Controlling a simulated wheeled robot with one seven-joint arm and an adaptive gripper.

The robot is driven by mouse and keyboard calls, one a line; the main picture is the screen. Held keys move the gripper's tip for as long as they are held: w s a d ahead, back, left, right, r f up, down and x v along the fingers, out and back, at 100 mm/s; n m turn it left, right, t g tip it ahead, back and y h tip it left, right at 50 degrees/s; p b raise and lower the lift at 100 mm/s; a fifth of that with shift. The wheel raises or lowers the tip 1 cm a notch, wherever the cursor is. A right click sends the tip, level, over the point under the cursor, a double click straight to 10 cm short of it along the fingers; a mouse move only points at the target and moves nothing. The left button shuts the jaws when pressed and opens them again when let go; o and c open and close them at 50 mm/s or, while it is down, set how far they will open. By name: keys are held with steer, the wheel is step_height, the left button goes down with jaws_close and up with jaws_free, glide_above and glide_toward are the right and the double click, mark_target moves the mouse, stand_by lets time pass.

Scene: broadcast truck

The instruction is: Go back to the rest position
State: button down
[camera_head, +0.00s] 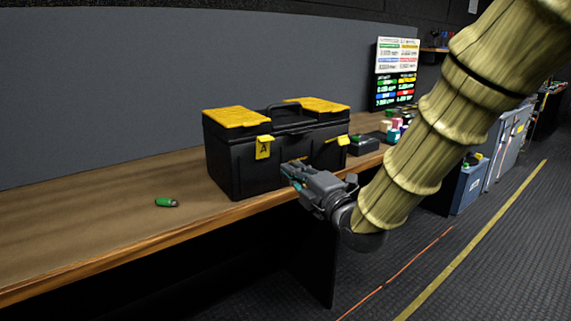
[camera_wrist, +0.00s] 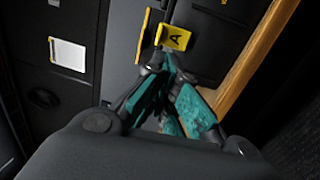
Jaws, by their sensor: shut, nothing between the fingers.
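My gripper (camera_head: 292,172) is at the end of my arm, close to the front face of a black toolbox (camera_head: 228,165) with yellow lid panels. In the wrist view the teal fingers of my gripper (camera_wrist: 168,75) meet at their tips, shut with nothing between them. The tips point toward a yellow tag marked "A" (camera_wrist: 176,37), and I cannot tell whether they touch it. A yellow latch with an "A" (camera_head: 263,147) shows on the toolbox front in the head view. The toolbox stands upright on the bench with its lid down.
The wooden bench (camera_head: 100,235) runs along a grey wall, with a small green and grey item (camera_head: 167,203) lying left of the toolbox. Right of it are a dark box (camera_head: 362,146), several small containers and a colourful sign board (camera_head: 396,75). The floor in front is open.

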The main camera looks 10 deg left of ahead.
steer(key=shift+s+d, duration=0.35)
steer(key=shift+s, duration=0.05)
steer(key=shift+f, duration=0.1)
